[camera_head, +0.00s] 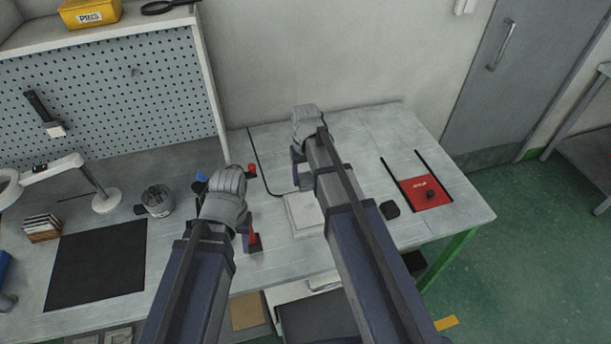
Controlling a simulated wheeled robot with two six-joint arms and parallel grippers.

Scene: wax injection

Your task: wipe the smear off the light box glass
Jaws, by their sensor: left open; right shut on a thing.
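The light box (292,212) appears to be the pale, flat, square-edged box on the bench in front of the wall. My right forearm covers its right part, and no smear can be made out on it. My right gripper (299,178) is beyond the light box, under its grey wrist. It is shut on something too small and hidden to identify. My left gripper (245,230) is open to the left of the light box, beside a red-handled part (254,241). Its fingers are mostly hidden by my wrist.
Another red-handled part (251,171) stands farther back. A red tray (424,193) and a small black object (390,209) lie at the right. A metal cup (157,200), lamp base (105,201) and black mat (97,266) are at the left. The bench's back right is clear.

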